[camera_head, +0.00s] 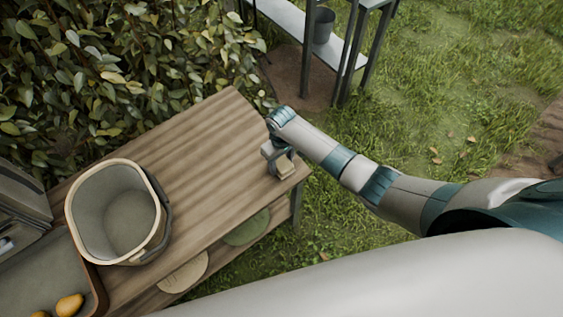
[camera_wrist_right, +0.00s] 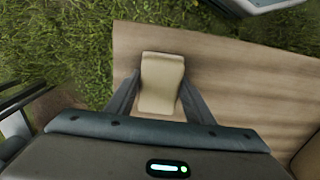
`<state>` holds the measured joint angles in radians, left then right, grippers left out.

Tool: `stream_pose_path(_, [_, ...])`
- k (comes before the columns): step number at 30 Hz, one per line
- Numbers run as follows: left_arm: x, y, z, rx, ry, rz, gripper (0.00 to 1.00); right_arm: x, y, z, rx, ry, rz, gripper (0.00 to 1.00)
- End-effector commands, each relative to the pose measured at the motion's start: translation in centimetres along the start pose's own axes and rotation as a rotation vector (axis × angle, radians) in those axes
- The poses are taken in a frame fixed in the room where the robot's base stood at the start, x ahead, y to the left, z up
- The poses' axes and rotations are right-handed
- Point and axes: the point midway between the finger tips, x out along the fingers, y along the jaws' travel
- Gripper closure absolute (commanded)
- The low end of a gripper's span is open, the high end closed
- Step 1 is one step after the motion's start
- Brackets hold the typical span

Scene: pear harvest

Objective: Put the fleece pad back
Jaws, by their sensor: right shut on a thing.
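The fleece pad, a small cream block, is between the fingers of my right gripper (camera_head: 278,160) near the right end of the wooden table. In the right wrist view the pad (camera_wrist_right: 162,82) shows clearly, with one dark finger on each side of it, over the table's end. The gripper is shut on it. I cannot tell whether the pad touches the tabletop. My left gripper is not in view.
A grey-lined bucket (camera_head: 155,243) with a pale rim stands on the wooden table (camera_head: 205,150). A tray (camera_head: 92,268) with yellow pears is at lower left. Round pads, green (camera_head: 247,228) and cream (camera_head: 184,272), lie on a lower shelf. The tabletop between bucket and gripper is clear.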

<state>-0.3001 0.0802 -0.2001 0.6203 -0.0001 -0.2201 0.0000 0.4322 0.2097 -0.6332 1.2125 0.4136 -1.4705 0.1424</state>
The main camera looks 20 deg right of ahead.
Motion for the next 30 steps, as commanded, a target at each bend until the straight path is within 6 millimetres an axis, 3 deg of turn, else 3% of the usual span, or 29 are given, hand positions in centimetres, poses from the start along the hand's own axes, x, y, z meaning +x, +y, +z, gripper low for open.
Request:
stream_pose_path(16, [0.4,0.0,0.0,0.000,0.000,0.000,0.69,1.4,0.0,0.1,0.001,-0.002,0.000,0.77])
stream_pose_path(17, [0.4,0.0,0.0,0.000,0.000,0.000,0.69,1.3,0.0,0.1,0.001,-0.002,0.000,0.45])
stream_pose_path(18, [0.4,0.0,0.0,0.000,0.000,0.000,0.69,1.4,-0.1,0.2,0.001,-0.003,0.000,0.36])
stream_pose_path(30, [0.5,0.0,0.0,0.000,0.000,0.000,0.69,1.8,-0.5,0.4,-0.002,-0.007,-0.006,0.34])
